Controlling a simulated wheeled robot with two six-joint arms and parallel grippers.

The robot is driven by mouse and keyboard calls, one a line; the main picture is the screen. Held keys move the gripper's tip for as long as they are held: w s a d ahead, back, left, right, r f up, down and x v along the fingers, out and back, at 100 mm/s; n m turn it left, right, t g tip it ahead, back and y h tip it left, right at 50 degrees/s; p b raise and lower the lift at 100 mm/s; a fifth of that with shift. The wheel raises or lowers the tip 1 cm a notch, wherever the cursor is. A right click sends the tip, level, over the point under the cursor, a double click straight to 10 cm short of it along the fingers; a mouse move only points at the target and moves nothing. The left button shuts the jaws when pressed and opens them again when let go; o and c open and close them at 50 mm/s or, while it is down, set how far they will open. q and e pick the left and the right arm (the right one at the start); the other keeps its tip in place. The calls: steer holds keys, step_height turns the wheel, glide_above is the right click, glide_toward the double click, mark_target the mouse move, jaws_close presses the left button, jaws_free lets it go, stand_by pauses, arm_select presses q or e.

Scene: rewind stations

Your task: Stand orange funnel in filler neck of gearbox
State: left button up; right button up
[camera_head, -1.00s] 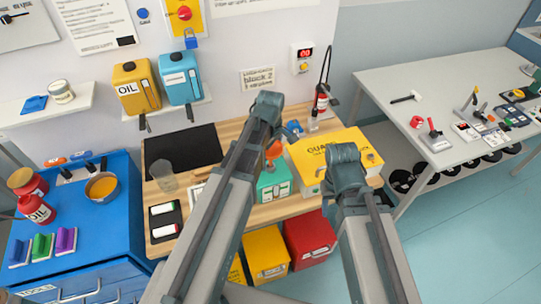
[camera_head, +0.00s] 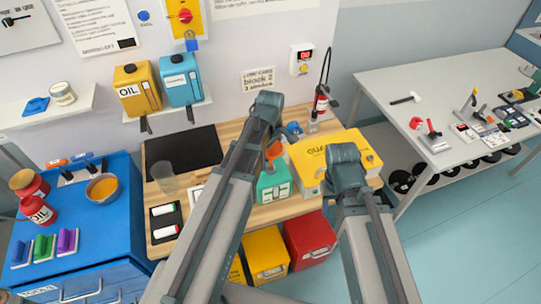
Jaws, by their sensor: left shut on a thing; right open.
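The orange funnel (camera_head: 273,150) shows in the head view just above the green gearbox (camera_head: 273,188), partly hidden by my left arm. My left gripper (camera_head: 277,138) is mostly hidden behind its own arm and is shut on the funnel. The gearbox stands on the wooden bench, and my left forearm covers its left side. The filler neck is hidden, so I cannot tell whether the funnel is in it or above it. My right gripper is hidden behind its arm, which reaches in front of the yellow box.
A yellow box (camera_head: 325,146) lies right of the gearbox on the wooden bench (camera_head: 222,128). A clear cup (camera_head: 165,178) and a black mat (camera_head: 185,150) are to the left. A blue cart (camera_head: 110,218) with an orange-filled bowl (camera_head: 102,188) stands further left.

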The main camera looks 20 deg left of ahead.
mark_target(270, 151)
arm_select(q)
steer(key=shift+r+p, duration=2.1)
steer(key=shift+r, duration=0.25)
